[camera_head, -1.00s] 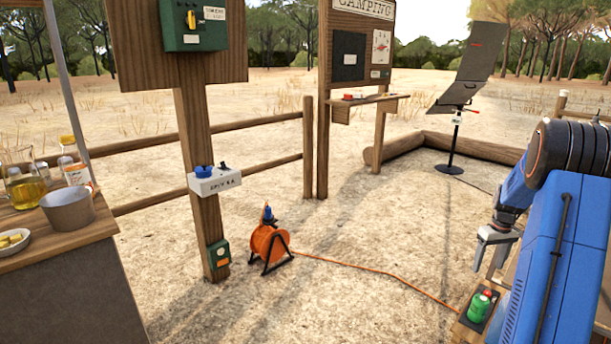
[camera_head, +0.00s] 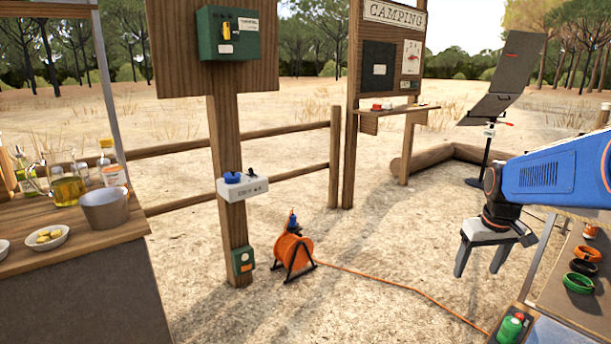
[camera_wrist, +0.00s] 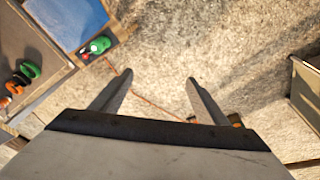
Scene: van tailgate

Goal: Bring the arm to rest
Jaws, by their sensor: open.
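My gripper (camera_head: 481,258) hangs at the right of the head view, fingers pointing down and spread apart. Nothing is between them. In the wrist view the two fingers (camera_wrist: 158,88) stand apart over bare sandy ground. My blue arm link reaches in from the right edge above the tailgate side. The gripper is in the air, clear of the green-topped item (camera_head: 510,328) below it to the right.
An orange cable reel (camera_head: 291,254) stands on the ground, its cable running right. A post with a green box (camera_head: 229,34) and a white switch unit (camera_head: 243,187) stands left of centre. Bottles and a pot (camera_head: 105,210) are on the left counter. Coloured rings (camera_head: 578,283) lie at right.

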